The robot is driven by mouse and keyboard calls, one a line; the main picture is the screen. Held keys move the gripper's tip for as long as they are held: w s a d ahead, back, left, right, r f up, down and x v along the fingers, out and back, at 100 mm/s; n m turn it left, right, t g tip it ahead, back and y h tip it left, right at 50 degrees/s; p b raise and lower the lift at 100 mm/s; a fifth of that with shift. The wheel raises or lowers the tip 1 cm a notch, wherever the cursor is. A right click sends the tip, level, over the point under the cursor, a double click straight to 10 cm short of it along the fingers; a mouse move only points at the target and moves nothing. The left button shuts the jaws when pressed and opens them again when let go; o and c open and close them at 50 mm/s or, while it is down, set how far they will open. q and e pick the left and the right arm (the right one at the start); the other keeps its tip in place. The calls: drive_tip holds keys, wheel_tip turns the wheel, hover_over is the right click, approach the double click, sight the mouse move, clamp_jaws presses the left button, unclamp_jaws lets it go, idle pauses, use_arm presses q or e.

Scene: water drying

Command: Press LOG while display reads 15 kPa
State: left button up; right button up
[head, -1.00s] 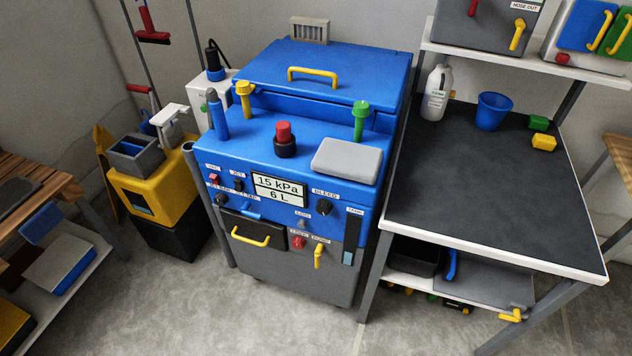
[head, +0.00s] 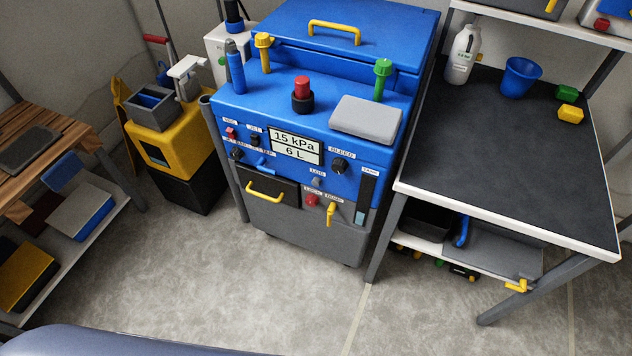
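The blue and grey machine (head: 352,158) stands in the middle of the head view. Its display (head: 294,146) reads 15 kPa on the upper line and 6 L on the lower line. The LOG label sits below the display, with a small grey button (head: 317,182) just under it. A black BLEED knob (head: 339,166) is to the right of the display. A red button (head: 311,200) and a yellow lever (head: 331,213) are lower on the front. Neither of my grippers is in view.
A dark-topped workbench (head: 500,150) stands to the right, with a white bottle (head: 463,54) and blue cup (head: 520,76) on it. A yellow cart (head: 172,152) and a wooden table (head: 62,128) are to the left. The floor in front (head: 270,285) is clear.

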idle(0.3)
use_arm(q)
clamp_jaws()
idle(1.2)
